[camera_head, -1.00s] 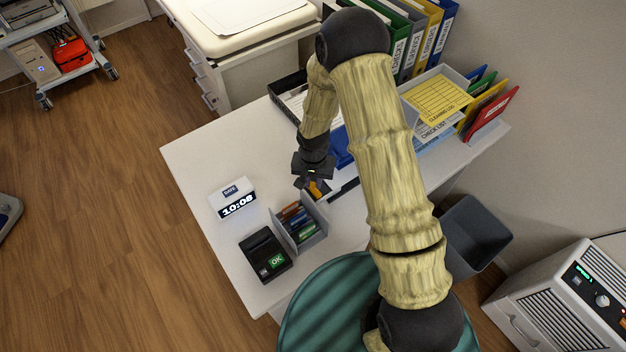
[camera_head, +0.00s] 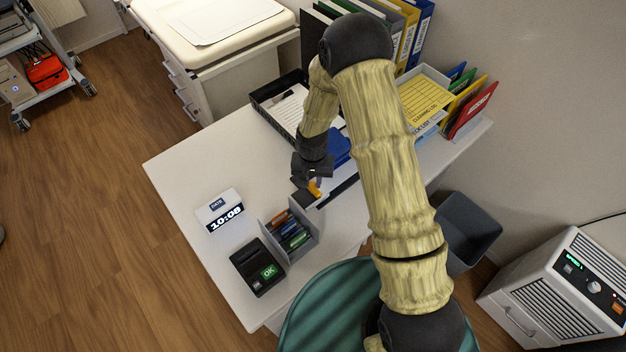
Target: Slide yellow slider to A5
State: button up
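The yellow slider (camera_head: 314,187) shows as a small orange-yellow piece right at the tip of my gripper (camera_head: 310,180). It sits on a dark bar (camera_head: 342,187) that lies across the table, with a blue object behind it. My gripper points down over the slider, and its dark fingers are very close to it or touching it. The fingers are too small and shaded to tell whether they are shut on it. No A5 mark is readable, and my arm hides part of the bar.
A grey box of markers (camera_head: 289,236), a black OK device (camera_head: 257,266) and a white date clock (camera_head: 220,210) stand at the front left. A black tray (camera_head: 279,93) and a blue object (camera_head: 338,148) lie behind. The table's left part (camera_head: 190,160) is clear.

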aim_at(313, 184)
jog(key=o, duration=0.4)
jog(key=shift+c, duration=0.2)
notch_tip(313, 184, up, 17)
jog(key=b, duration=0.2)
jog(key=shift+r, duration=0.2)
dwell(0.4)
jog(key=s+d+r+n+t, duration=0.1)
jog(key=s+d+r, duration=0.3)
jog(key=s+d, duration=1)
jog(key=shift+d+r+t, duration=0.15)
jog(key=shift+t, duration=0.65)
